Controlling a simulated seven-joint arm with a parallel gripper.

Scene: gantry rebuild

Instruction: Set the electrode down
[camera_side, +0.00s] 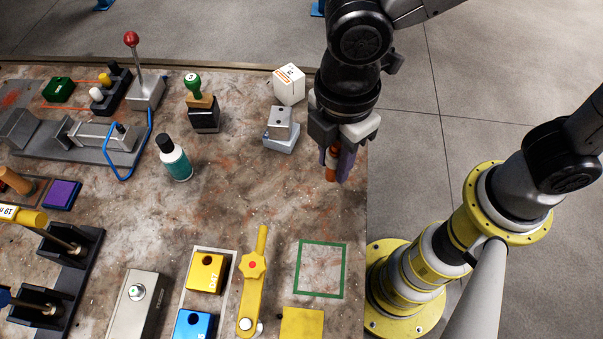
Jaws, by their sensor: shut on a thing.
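My gripper (338,170) is at the right side of the work table, pointing down, with purple fingers. It is shut on a small orange-brown piece, which appears to be the electrode (331,166). The fingers and my wrist hide part of it. The piece looks upright and seems to be above the table top, but I cannot tell the exact gap. A green square outline (297,268) is marked on the table below my gripper in the picture, and its inside is empty.
A grey block on a pale base (281,136) and a white box (289,84) stand left of my gripper. A yellow lever with a knob (251,265) stands left of the green outline, and a yellow block (302,323) is below it. The table (260,200) is clear mid-right.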

